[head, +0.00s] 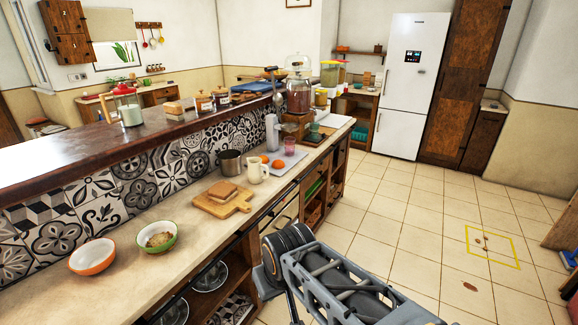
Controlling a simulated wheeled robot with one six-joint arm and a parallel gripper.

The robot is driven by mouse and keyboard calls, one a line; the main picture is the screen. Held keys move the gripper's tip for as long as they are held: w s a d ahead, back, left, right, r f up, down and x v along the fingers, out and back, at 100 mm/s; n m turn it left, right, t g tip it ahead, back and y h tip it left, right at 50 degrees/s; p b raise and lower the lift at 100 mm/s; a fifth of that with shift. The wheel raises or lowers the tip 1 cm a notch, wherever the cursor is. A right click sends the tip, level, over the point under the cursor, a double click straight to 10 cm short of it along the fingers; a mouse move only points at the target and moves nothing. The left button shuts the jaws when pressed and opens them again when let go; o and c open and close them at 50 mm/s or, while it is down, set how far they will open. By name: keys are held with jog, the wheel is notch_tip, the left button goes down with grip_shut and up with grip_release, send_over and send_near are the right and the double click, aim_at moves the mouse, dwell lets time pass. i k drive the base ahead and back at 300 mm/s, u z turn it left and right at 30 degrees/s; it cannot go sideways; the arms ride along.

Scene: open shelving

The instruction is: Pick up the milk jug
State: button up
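A small cream-white jug (257,170) with a handle stands upright on the lower counter, near its front edge. A glass container with a red lid and white contents (130,112) stands on the raised dark ledge farther left. Part of my arm shows at the bottom centre, in front of the counter and apart from the jug. My gripper's fingers are not in view.
A cutting board (222,205) with bread lies just left of the jug. A white-green bowl (158,238) and an orange bowl (92,258) stand farther left. A pink glass (290,146) stands behind the oranges. The tiled floor (400,215) to the right is mostly clear.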

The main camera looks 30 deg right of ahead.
aim_at(255, 172)
jog(key=z, duration=0.55)
jog(key=i, duration=1.35)
jog(key=u, duration=0.45)
